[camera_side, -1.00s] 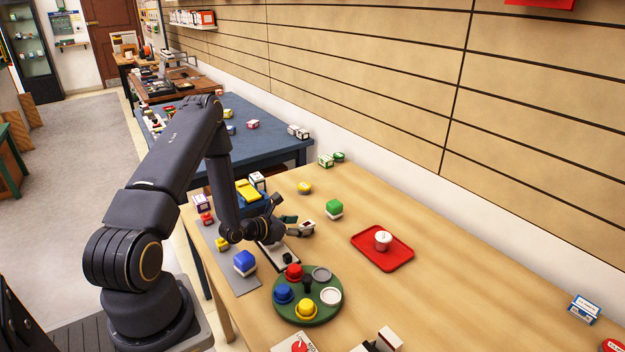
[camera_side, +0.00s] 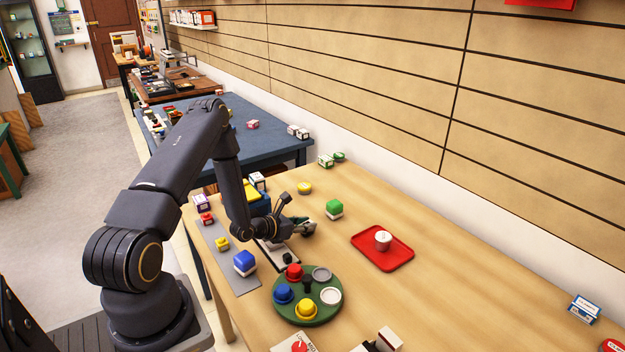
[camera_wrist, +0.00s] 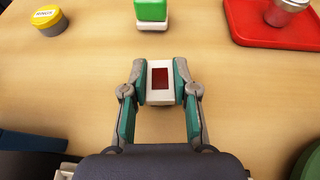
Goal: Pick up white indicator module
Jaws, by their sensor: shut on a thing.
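The white indicator module (camera_wrist: 160,83), a small white block with a dark red window, sits between my gripper's green-padded fingers in the wrist view. My gripper (camera_wrist: 160,80) is shut on its left and right sides. In the side view my gripper (camera_side: 304,229) is low over the wooden table, behind the green round tray, and its fingers mostly hide the module. I cannot tell whether the module still touches the table.
A green-and-white block (camera_side: 334,208) stands close beyond my gripper. A red tray (camera_side: 398,262) with a pale cylinder (camera_side: 383,240) is to the right. A green round tray (camera_side: 318,316) with coloured knobs is nearer the camera. A yellow round piece (camera_side: 304,188) lies behind.

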